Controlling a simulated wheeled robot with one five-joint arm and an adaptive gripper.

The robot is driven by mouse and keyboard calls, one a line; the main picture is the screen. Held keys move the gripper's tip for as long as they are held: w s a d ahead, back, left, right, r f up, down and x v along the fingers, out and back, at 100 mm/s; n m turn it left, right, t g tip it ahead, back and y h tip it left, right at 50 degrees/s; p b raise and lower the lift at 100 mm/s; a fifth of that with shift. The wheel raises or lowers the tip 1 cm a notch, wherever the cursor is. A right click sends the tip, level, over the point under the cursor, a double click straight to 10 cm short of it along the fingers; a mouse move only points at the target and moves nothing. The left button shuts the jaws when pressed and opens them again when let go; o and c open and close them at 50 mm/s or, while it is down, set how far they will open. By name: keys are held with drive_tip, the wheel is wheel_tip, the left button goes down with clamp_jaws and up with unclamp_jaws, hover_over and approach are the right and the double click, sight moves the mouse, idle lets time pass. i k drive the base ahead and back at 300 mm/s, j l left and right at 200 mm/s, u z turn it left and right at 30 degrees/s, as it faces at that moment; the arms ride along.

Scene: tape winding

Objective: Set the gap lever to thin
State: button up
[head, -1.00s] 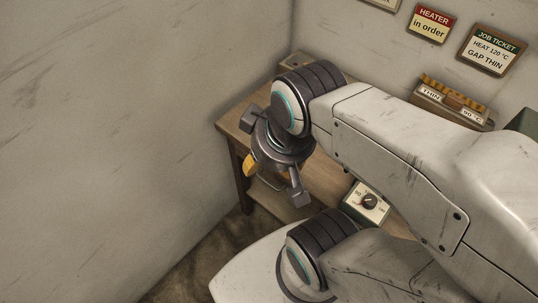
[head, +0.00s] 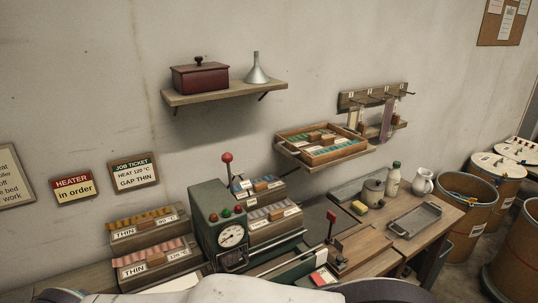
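A green machine (head: 208,228) with a round dial gauge (head: 231,236) stands on the bench. An upright lever with a red ball knob (head: 227,158) rises behind its top. A second upright lever with a red knob (head: 331,215) stands on the bench to the right. I cannot tell which one is the gap lever, and no thin or thick marking is readable at either. The job ticket (head: 135,172) on the wall reads "HEAT 120 °C, GAP THIN". My gripper is outside this view; only part of my arm shows along the bottom edge.
Boxes labelled THIN (head: 150,264) stand left of the machine, with more labelled boxes at its right. A metal tray (head: 415,219), bottle (head: 392,180) and white jug (head: 422,181) are on the right of the bench. A shelf (head: 225,94) hangs above. Barrels (head: 466,207) stand at the right.

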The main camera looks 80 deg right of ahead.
sight(227, 157)
drive_tip(key=z, duration=0.45)
drive_tip(key=k+z, duration=0.1)
drive_tip(key=z, duration=0.75)
drive_tip(key=k+l+z, duration=0.1)
drive_tip(key=z, duration=0.35)
drive_tip(key=l+z, duration=0.1)
drive_tip(key=z, duration=0.35)
